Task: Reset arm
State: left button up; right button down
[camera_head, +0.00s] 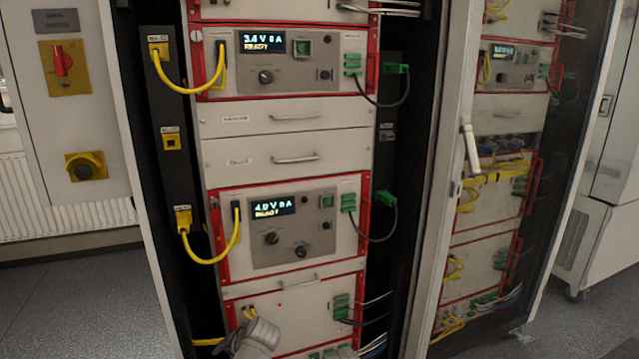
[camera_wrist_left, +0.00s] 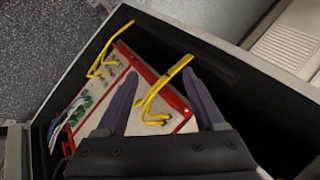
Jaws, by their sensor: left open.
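My left gripper (camera_wrist_left: 160,73) shows in the left wrist view with its two dark fingers spread apart. Nothing is clamped between them. A yellow cable (camera_wrist_left: 172,77) passes through the gap between the fingers in that view; I cannot tell how far it is from them. Beyond is a pale panel with a red frame (camera_wrist_left: 177,101). In the head view a grey arm part of mine (camera_head: 258,338) shows at the bottom, in front of the lowest rack unit (camera_head: 305,305). Its fingers are not clear there. My right gripper is in neither view.
The rack holds an upper cycler (camera_head: 335,75) reading 3.4 V and a lower cycler (camera_head: 325,247) reading 4.0 V. Yellow cables (camera_head: 212,262) loop on the left side, black cables (camera_head: 388,237) on the right. An open frame edge (camera_head: 440,180) stands right of the rack.

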pick_arm(q)
jog(key=s+d+f+n+g+h, duration=0.1)
jog(key=s+d+f+g+h, duration=0.15)
jog(key=s, duration=0.25)
jog(key=s+d+f+n+g+h, duration=0.2)
jog(key=s+d+h, duration=0.1)
jog(key=s, duration=0.3)
jog(key=s+d+r+m+p, duration=0.2)
jog(key=d+r+p, duration=0.3)
jog(key=r+p, duration=0.7)
jog(key=s+d+r+m+p, duration=0.2)
jog(key=d+r+p, duration=0.4)
jog(key=r+p, duration=0.6)
jog(key=shift+s+r+g+y, duration=0.15)
jog(key=shift+s+g+y, duration=0.2)
jog(key=shift+s, duration=0.3)
